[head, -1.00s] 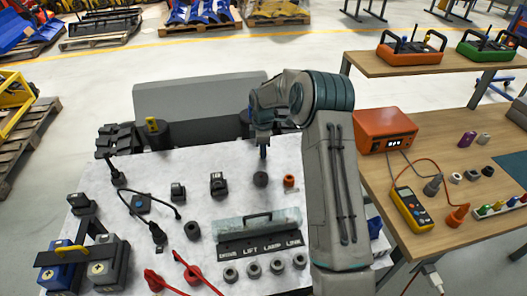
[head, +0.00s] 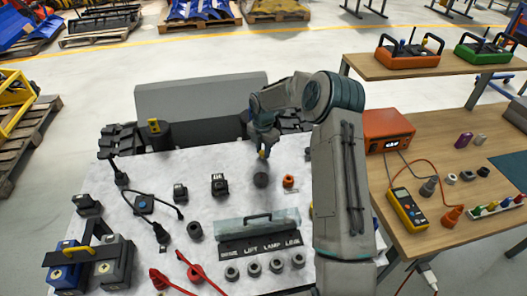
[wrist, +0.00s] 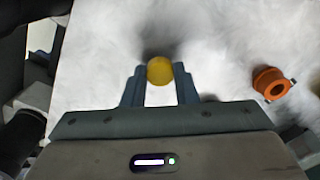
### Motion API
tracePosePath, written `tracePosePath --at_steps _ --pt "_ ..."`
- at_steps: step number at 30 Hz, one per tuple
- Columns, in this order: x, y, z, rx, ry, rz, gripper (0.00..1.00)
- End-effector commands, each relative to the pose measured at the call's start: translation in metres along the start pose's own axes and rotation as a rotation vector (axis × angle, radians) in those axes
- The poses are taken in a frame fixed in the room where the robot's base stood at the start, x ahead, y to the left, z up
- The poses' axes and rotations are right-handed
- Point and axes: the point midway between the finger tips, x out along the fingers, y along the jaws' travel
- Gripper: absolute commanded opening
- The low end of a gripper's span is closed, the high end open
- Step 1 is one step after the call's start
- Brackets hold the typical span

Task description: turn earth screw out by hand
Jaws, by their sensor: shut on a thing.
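A small round yellow knob (wrist: 159,70), which may be the earth screw, is between my gripper's (wrist: 159,76) two blue-grey fingertips in the wrist view. The fingers are shut on it from both sides. In the head view the knob shows as a yellow spot (head: 264,153) at the lower end of my gripper (head: 263,148), over the far part of the white work surface (head: 210,170). A dark round piece (head: 261,180) sits just in front of it. The knob's underside is hidden, so I cannot tell whether it touches anything.
An orange collar (head: 288,182) stands right of the dark piece; it also shows in the wrist view (wrist: 270,83). A clear cover with a handle (head: 258,226) lies nearer. Black blocks (head: 219,185) stand to the left. A bench with a yellow meter (head: 405,208) is at right.

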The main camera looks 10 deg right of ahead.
Motion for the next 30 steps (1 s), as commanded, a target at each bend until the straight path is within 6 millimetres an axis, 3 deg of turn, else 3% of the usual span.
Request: tracePosePath --at_steps 8,20,21,23,30 --pt "0.0001 -0.0006 0.0 -0.04 0.001 -0.001 0.1" --pt "-0.0011 -0.0009 -0.0004 -0.55 0.004 -0.001 0.1" --pt "0.0012 -0.0006 -0.0005 -0.555 0.002 -0.002 0.34" --pt "0.0016 -0.0005 -0.0004 -0.551 0.002 -0.001 0.51" --pt "0.0008 -0.0002 -0.0002 -0.548 0.001 -0.001 0.52"
